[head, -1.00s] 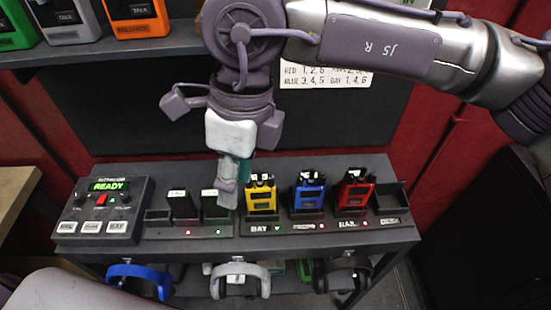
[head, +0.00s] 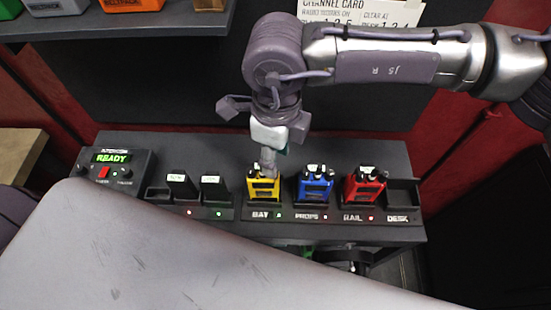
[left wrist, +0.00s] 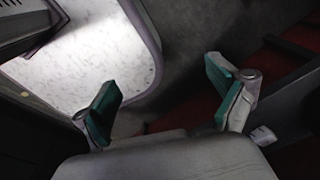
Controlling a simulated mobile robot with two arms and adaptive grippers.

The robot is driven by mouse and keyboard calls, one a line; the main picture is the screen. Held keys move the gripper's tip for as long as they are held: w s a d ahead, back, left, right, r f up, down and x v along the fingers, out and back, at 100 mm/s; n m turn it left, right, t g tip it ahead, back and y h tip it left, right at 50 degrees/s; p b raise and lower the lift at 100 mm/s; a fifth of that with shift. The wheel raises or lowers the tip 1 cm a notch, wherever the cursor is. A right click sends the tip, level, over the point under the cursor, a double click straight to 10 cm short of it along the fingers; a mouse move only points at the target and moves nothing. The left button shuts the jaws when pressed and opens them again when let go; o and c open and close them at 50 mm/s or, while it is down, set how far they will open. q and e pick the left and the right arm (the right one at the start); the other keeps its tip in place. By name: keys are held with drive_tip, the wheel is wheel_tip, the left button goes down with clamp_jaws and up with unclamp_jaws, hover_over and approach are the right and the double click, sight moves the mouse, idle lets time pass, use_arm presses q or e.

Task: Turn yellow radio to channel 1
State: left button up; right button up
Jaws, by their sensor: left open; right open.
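The yellow radio (head: 264,187) stands upright in the charger slot labelled BAY on the dark console, with a green light by the label. My right gripper (head: 269,165) points down at the top of the yellow radio, and its fingers hide part of that top, including any knob there. Contact with the radio cannot be told. In the left wrist view my left gripper (left wrist: 168,105) has its green-padded fingers wide apart with nothing between them, away from the radio.
A blue radio (head: 314,187) and a red radio (head: 363,188) stand to the right of the yellow one, then an empty DESK slot (head: 402,193). An intercom box (head: 115,171) reading READY is at the left. A channel card (head: 362,14) hangs behind.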

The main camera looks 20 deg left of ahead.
wheel_tip(320, 180, down, 3)
drive_tip(key=shift+s+f+p, duration=0.15)
drive_tip(key=shift+p, duration=0.25)
drive_tip(key=shift+f, duration=0.35)
drive_tip(key=shift+c, duration=0.4)
use_arm(q)
drive_tip(key=shift+w+r, duration=0.6)
drive_tip(key=shift+w, duration=0.2)
use_arm(e)
clamp_jaws()
